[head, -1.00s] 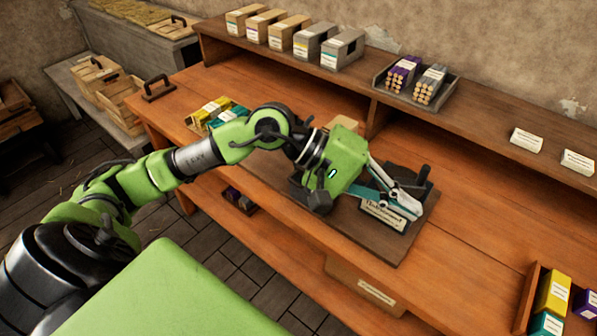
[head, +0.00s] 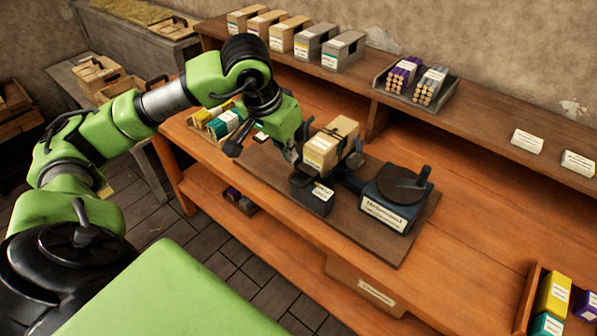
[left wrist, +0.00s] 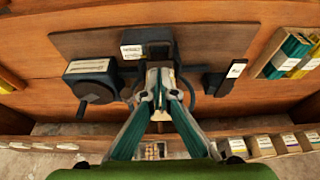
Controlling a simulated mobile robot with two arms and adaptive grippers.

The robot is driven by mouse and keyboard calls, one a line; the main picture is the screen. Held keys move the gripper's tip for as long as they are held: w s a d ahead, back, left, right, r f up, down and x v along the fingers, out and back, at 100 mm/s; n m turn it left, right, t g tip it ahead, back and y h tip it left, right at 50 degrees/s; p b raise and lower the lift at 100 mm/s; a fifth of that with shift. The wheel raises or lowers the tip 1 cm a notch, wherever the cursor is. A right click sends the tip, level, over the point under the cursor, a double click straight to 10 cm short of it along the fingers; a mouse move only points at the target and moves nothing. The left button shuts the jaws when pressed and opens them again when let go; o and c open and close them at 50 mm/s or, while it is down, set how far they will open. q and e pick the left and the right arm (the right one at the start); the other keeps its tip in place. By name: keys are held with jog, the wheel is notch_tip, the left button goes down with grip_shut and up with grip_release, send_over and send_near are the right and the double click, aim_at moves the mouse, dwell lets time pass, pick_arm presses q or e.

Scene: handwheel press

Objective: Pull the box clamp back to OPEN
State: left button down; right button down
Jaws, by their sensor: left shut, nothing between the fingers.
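The handwheel press stands on a dark board on the wooden bench. Its labelled wheel housing (head: 385,215) is at the right and also shows at the left of the left wrist view (left wrist: 88,68). A tan box (head: 325,150) sits in the press, above a dark block with a white label (head: 312,197). A dark labelled piece that may be the box clamp (left wrist: 225,77) is right of the fingers in the left wrist view. My left gripper (head: 291,155) is just left of the box, its fingertips (left wrist: 163,72) together and empty. Whether they touch anything is unclear.
Yellow and teal packs (head: 222,118) lie in a tray left of the board. A raised shelf (head: 480,135) with several boxes runs behind. A bin of coloured packs (head: 552,300) is at the front right. The bench right of the board is clear.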

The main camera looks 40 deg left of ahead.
aim_at(294, 183)
pick_arm(q)
jog(key=p+x, duration=0.2)
jog(key=x, duration=0.7)
jog(key=shift+w+f, duration=0.2)
jog(key=shift+f, duration=0.25)
jog(key=shift+s+a+f+b, duration=0.1)
jog(key=shift+s+f+b, duration=0.1)
jog(key=shift+s+b, duration=0.45)
jog(key=shift+s+r, duration=0.1)
jog(key=shift+s, duration=0.5)
